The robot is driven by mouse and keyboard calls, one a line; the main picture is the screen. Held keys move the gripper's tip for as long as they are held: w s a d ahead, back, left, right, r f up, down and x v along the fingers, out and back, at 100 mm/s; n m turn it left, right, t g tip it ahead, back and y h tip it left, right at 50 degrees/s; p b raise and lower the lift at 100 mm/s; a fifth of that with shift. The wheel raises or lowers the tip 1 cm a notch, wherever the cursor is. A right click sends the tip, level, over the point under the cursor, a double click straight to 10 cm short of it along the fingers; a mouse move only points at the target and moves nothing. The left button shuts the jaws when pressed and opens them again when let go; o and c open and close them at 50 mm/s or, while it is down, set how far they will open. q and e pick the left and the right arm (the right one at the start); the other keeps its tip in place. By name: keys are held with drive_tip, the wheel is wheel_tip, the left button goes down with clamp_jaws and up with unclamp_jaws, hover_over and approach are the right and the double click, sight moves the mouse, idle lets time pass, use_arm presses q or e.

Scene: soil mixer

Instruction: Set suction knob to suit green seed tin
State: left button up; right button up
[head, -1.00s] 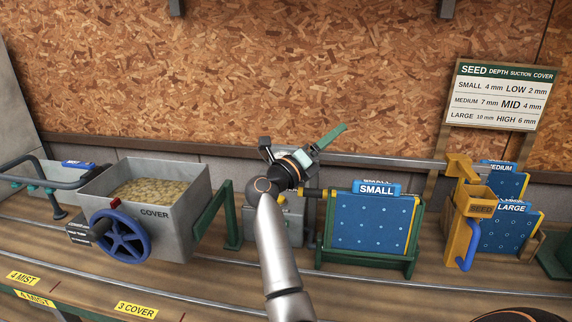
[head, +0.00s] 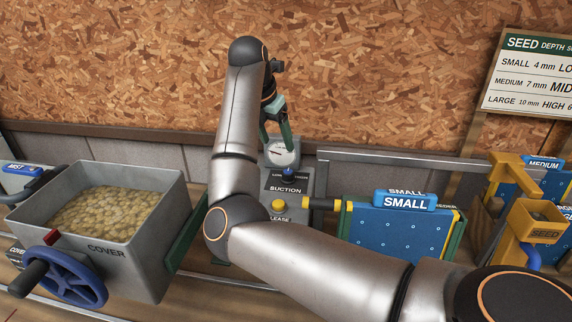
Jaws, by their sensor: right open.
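The suction unit is a grey box (head: 307,187) labelled SUCTION, with a white dial gauge on top (head: 281,156). A small blue suction knob (head: 288,172) sits below the gauge, over a scale too small to read fully. A yellow button (head: 279,204) is lower on the box. My right gripper (head: 277,138) is open, with green fingers pointing down just above and behind the knob, overlapping the gauge in the picture. I cannot tell whether it touches anything. No green seed tin shows. My left gripper is not in view.
A blue SMALL plate (head: 395,232) stands right of the box. A grey COVER bin (head: 140,262) with a blue handwheel (head: 70,278) is at left. A yellow SEED hopper (head: 540,222) is at right.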

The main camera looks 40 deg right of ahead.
sight(288, 171)
drive_tip(key=p+x, duration=0.1)
drive_tip(key=x, duration=1.1)
drive_tip(key=shift+c, duration=0.2)
clamp_jaws()
